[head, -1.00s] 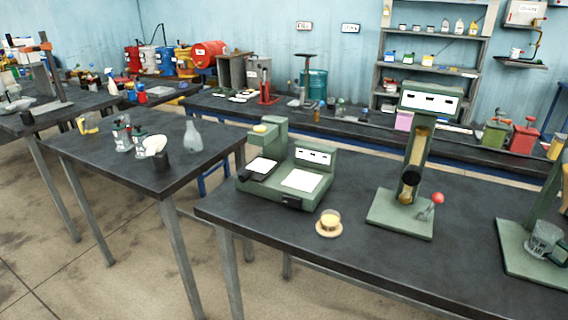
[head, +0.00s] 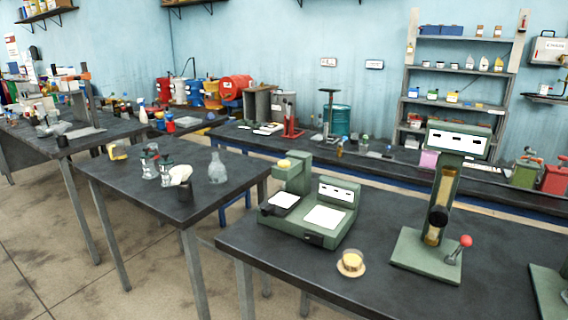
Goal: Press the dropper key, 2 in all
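A green bench device (head: 350,222) stands on the near dark table. A small glass of yellow liquid (head: 351,260) stands on a round base in front. Neither of my grippers is in view.
A taller green stand (head: 446,190) with a yellow column and a red-knobbed lever (head: 466,241) stands to the right. Another green base (head: 548,290) is cut off at the right edge. The left table (head: 135,185) holds a glass flask (head: 217,168) and small glassware.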

